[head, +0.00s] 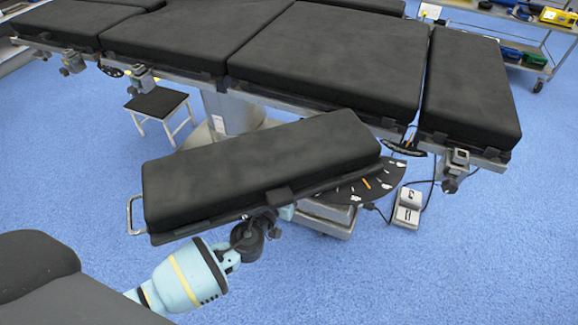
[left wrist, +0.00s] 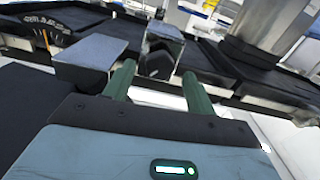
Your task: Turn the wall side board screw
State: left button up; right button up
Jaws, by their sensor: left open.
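The side board (head: 260,160) is a black padded board on a dark frame, low in front of the operating table. My left arm comes in from the lower left, and my left gripper (head: 287,212) is at the underside of the board's near edge, mostly hidden there. In the left wrist view my left gripper (left wrist: 158,85) has two green fingers apart, with nothing seen held between them. A metal clamp block with a dark lower part (left wrist: 160,52) stands just beyond the fingers. I cannot tell which part is the screw. My right gripper is not in view.
The operating table (head: 330,60) with black pads stands behind the board. A dark scale plate (head: 372,186) sticks out by the board's right end. A foot pedal (head: 408,207) with cables lies on the blue floor. A stool (head: 158,104) stands at the left.

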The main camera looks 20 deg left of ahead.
pick_arm(q)
jog(key=shift+w+d, duration=0.1)
jog(key=shift+w, duration=1.15)
jog(key=shift+c, duration=0.4)
jog(key=c, duration=0.9)
